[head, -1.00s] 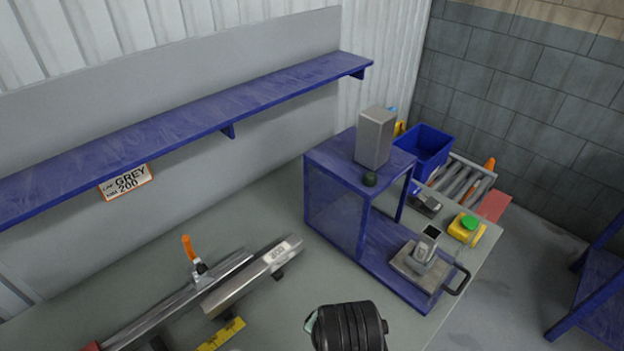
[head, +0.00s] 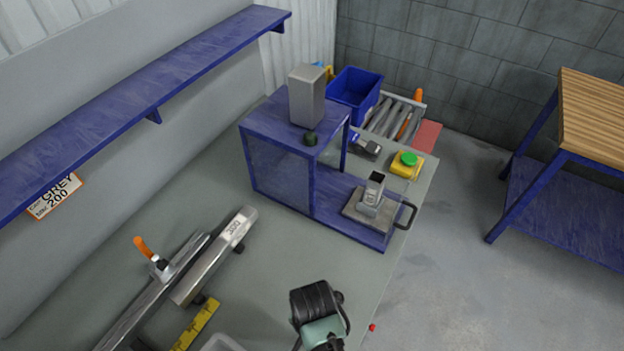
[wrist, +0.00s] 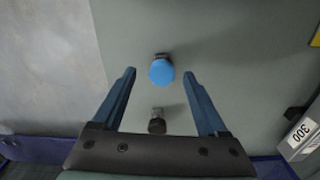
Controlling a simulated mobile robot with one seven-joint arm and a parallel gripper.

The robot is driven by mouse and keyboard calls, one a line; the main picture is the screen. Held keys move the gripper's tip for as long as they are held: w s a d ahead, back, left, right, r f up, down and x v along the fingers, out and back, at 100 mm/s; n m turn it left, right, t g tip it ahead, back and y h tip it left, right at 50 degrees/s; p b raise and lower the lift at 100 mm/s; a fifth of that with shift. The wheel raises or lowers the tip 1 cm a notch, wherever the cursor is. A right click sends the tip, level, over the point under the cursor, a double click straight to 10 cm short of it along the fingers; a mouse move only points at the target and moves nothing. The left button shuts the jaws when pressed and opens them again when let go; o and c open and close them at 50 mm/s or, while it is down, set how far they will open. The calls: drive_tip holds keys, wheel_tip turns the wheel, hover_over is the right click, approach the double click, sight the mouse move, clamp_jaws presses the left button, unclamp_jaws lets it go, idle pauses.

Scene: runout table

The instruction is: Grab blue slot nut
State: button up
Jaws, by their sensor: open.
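The blue slot nut (wrist: 161,71) shows in the wrist view as a round blue head on the grey-green table top, with a small dark part behind it. My gripper (wrist: 160,76) is open and empty. In the picture its two blue fingertips lie left and right of the nut, with a gap on both sides; the height above it is hard to tell. A second small piece (wrist: 157,122), dark with a grey end, sits nearer the palm, between the fingers in the picture. I cannot make out the nut in the head view.
A blue-framed guard box (head: 280,185) stands on the table (head: 195,195), with a grey block (head: 307,96) on top. A steel rail with a 300 label (wrist: 299,133) lies at the right of the wrist view. A yellow scale (head: 195,325) lies near the front.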

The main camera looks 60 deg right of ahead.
drive_tip(key=shift+w+f, duration=0.1)
drive_tip(key=shift+f, duration=1.45)
clamp_jaws()
